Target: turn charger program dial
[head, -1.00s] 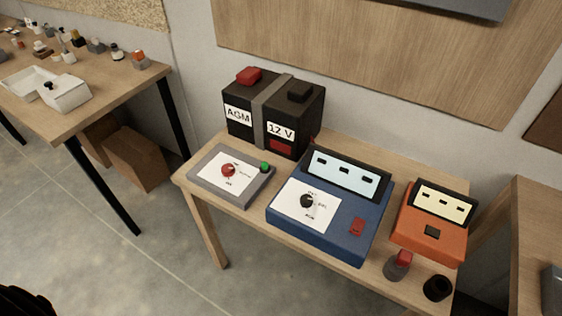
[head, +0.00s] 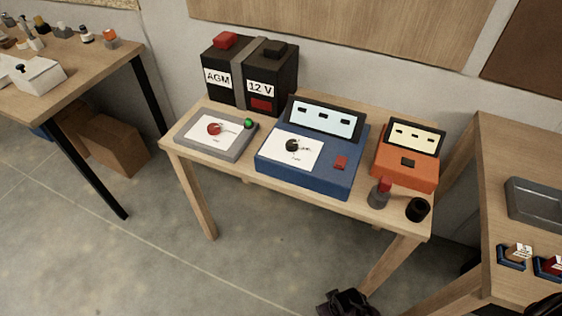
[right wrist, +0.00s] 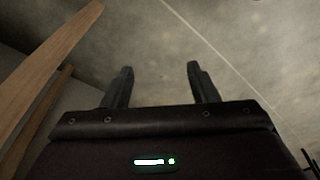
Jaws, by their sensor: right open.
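A blue charger (head: 308,175) with a tilted light display sits mid-table. Its white plate carries a black dial (head: 292,146); the labels around it are too small to read. A grey box (head: 214,145) to its left has a red dial (head: 214,129) on a white plate and a green button. An orange unit (head: 405,165) with a yellowish display is to the right. My right gripper (head: 347,303) shows in part at the bottom edge, below and in front of the table, apart from the chargers. In the right wrist view (right wrist: 160,70) its two fingers are spread and empty above the floor. My left gripper is out of view.
A black AGM 12 V battery (head: 250,75) stands behind the chargers. A small red-topped post (head: 379,194) and a black cup (head: 417,209) are at the table's front right. Another table (head: 520,135) with a grey tray stands at right. The floor in front is clear.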

